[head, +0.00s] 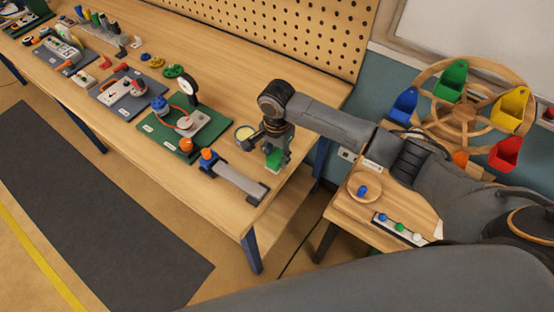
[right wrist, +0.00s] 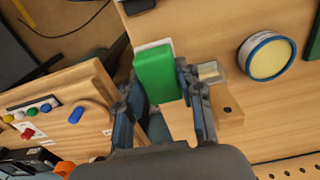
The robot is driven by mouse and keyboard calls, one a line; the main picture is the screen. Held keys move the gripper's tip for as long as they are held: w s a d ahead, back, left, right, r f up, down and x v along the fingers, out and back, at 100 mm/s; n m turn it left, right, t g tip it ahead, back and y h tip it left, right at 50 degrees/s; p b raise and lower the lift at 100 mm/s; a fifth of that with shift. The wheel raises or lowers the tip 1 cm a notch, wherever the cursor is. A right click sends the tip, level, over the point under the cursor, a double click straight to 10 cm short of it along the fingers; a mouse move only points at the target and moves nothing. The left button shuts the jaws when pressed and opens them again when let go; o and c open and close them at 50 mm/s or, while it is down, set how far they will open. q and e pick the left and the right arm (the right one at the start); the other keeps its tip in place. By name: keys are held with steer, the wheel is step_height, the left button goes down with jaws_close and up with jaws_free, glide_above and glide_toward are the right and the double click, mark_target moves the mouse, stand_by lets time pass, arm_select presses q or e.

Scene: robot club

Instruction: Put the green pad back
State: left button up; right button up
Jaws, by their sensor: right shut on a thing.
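The green pad (head: 274,160) is a small block with a pale layer on one side. My right gripper (head: 276,148) is shut on it near the right end of the long workbench. In the right wrist view the green pad (right wrist: 154,75) sticks out beyond the fingers of the right gripper (right wrist: 168,98). I cannot tell whether the pad touches the bench top. My left gripper is not in view.
A round tin (head: 244,133) with a cream top is just left of my gripper. A green mat (head: 160,146) with apparatus is farther left. A side table (head: 340,212) and wooden wheel (head: 437,108) stand right.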

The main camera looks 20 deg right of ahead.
mark_target(277, 161)
steer(key=shift+f, duration=1.6)
steer(key=shift+f, duration=0.1)
steer(key=o, duration=1)
step_height(277, 161, up, 12)
steer(key=shift+r+b, duration=0.15)
steer(key=shift+b, duration=0.5)
